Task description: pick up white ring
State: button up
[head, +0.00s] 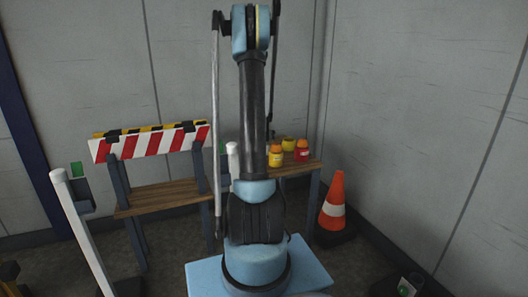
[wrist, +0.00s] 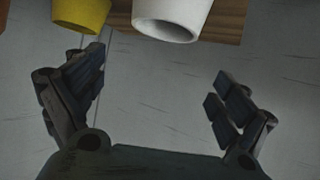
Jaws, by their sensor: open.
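The white ring (wrist: 172,18) shows at the top of the wrist view, cut off by the frame edge. Its round open end faces the camera, and it is by a wooden surface (wrist: 228,22). My gripper (wrist: 158,78) is open and empty, its two fingers spread below the ring in the picture and apart from it. In the head view I cannot make out the white ring or my gripper; my arm blocks the middle of the scene.
A yellow object (wrist: 82,14) is left of the ring. In the head view, yellow (head: 275,157) and red (head: 301,151) containers stand on a wooden bench (head: 168,194). A striped barrier (head: 150,142), white post (head: 84,232) and orange cone (head: 333,200) stand around.

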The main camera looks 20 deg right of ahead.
jog(key=f, duration=0.4)
jog(key=shift+s+f, duration=0.15)
jog(key=shift+s, duration=0.05)
jog(key=shift+x, duration=3.7)
jog(key=shift+s+f, duration=0.1)
jog(key=shift+c, duration=0.3)
jog(key=c, duration=1)
jog(key=shift+c, duration=0.2)
